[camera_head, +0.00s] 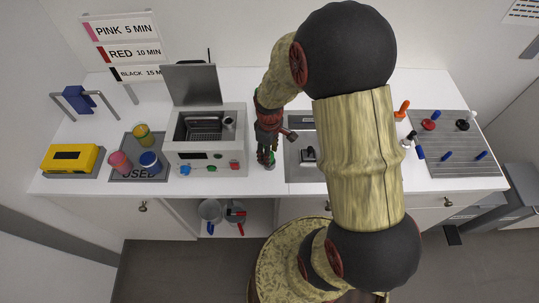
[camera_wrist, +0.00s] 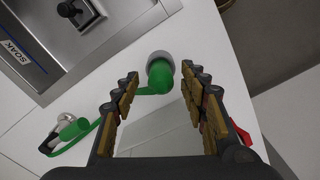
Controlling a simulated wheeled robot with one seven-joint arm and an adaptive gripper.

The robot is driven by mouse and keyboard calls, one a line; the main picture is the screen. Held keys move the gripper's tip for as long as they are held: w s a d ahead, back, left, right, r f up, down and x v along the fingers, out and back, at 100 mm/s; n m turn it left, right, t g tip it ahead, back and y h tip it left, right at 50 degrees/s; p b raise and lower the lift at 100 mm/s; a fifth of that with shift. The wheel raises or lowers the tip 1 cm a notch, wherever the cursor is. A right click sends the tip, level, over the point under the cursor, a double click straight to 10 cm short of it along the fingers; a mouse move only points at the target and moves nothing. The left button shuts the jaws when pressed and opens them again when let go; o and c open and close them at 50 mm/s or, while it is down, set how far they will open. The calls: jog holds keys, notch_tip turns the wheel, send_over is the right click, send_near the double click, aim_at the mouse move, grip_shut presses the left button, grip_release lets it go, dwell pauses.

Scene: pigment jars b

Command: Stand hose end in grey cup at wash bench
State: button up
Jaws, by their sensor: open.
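The green hose end (camera_wrist: 161,82) is a thick green piece with its thin hose running left to a metal fitting (camera_wrist: 64,121) in the wrist view. The grey cup (camera_wrist: 157,55) shows as a rounded grey rim around the far side of the hose end. The hose end appears to be in the cup, but how deep is hidden. My gripper (camera_wrist: 159,75) is open, its fingers on either side of the hose end with gaps visible. In the head view my gripper (camera_head: 267,158) is low over the bench, with a bit of green beside its tips.
The soak sink (camera_wrist: 85,30) lies close by. In the head view a metal bath with raised lid (camera_head: 207,118) stands just left of my gripper. Left are a used-jar tray (camera_head: 125,152) and a yellow device (camera_head: 70,158). A grey board (camera_head: 460,170) holds tools on the right.

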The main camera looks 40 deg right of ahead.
notch_tip(320, 180, up, 10)
dwell(0.4)
jog(key=shift+r, duration=0.1)
dwell(0.4)
jog(key=s+a+r+m+t+b, duration=0.5)
jog(key=s+a+r+b, duration=0.2)
jog(key=s+a+r, duration=0.5)
jog(key=shift+s+r+t+b, duration=0.2)
jog(key=shift+t+b, duration=0.1)
jog(key=shift+b, duration=0.1)
jog(key=shift+c, duration=1)
